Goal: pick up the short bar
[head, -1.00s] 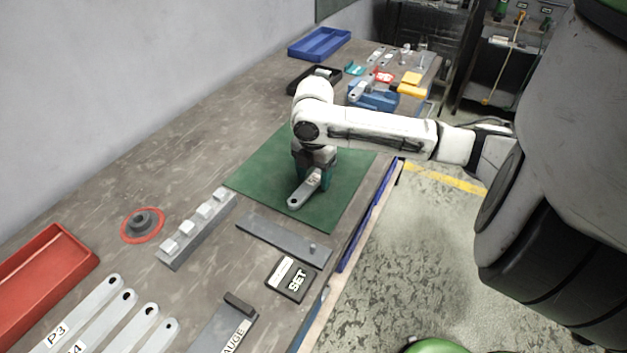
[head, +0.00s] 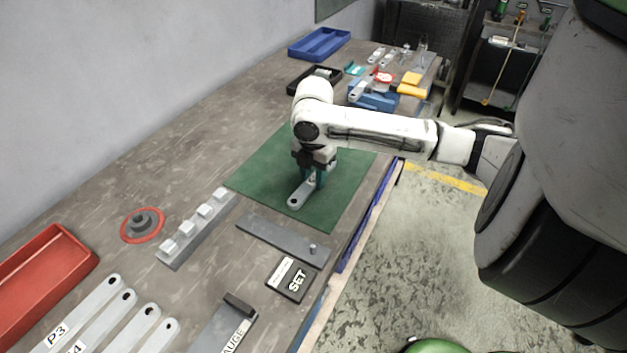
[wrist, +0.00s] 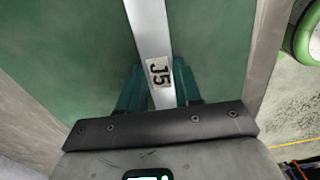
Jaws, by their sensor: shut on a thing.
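The short bar (head: 299,197) is a light grey metal strip with a hole near its rounded near end. It is at the green mat (head: 262,172), and I cannot tell whether it touches the mat. In the wrist view the bar (wrist: 148,30) carries a "J5" label and runs between the teal fingers. My gripper (head: 315,180) points down over the bar's far part, shut on it. In the wrist view my gripper (wrist: 158,90) has one finger on each side of the bar. The bar's far end is hidden by my gripper.
A grey plate with a pin (head: 283,241), a "SET" block (head: 290,279) and a rail with pale blocks (head: 197,228) lie nearer. Several long bars (head: 100,305) and a red tray (head: 45,275) are front left. A blue fixture (head: 374,99) stands behind my arm.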

